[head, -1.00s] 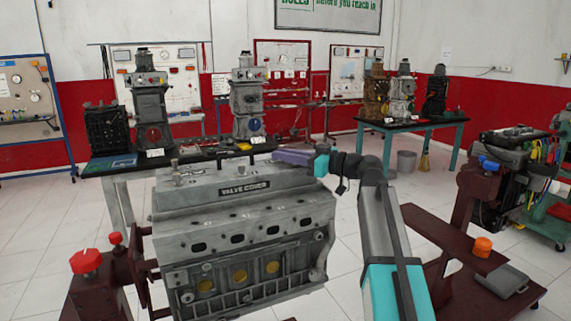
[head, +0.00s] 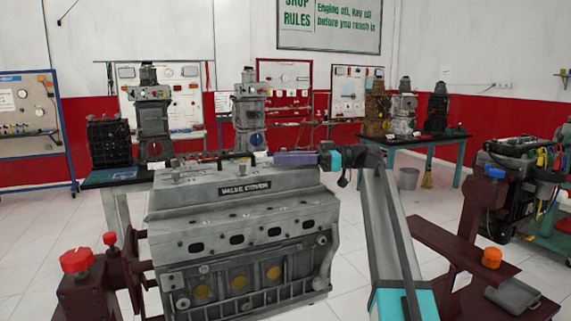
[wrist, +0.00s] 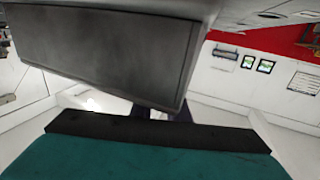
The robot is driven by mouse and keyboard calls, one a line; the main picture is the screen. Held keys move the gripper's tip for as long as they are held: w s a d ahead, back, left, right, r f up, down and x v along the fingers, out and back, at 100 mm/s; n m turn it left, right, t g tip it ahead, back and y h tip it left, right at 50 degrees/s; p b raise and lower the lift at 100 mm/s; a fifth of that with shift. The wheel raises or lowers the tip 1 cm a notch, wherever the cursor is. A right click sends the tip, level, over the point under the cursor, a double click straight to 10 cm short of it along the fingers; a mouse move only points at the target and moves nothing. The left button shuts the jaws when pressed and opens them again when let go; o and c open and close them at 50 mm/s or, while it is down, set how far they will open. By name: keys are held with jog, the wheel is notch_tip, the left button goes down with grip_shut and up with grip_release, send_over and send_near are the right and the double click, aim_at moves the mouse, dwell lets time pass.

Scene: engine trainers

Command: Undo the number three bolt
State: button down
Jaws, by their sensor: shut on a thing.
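The grey engine block (head: 236,245) fills the middle of the head view, with the raised grey valve cover (head: 195,195) on top. Small round bolt-like heads (head: 175,164) stand along the cover's top; I cannot read any bolt numbers. My gripper (head: 318,157) is at the cover's right end, at the end of my arm. It appears shut on a purple block (head: 296,158), which lies over or just behind the cover's right top edge; contact there is unclear. In the wrist view, a large dark grey panel fills the upper left and hides the fingertips.
Red knobs (head: 76,260) on the dark red stand are at the left front. An orange cap (head: 491,257) sits on the red stand at the right. Benches with several engine trainers stand behind.

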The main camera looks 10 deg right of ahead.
jog(key=shift+s+n+g+b, duration=0.25)
jog(key=shift+n+g, duration=0.55)
jog(key=shift+g, duration=0.45)
jog(key=shift+s+n+g+b, duration=0.25)
jog(key=shift+n+g, duration=0.55)
jog(key=shift+g, duration=0.45)
jog(key=shift+r, duration=0.1)
jog(key=c, duration=1.7)
grip_release()
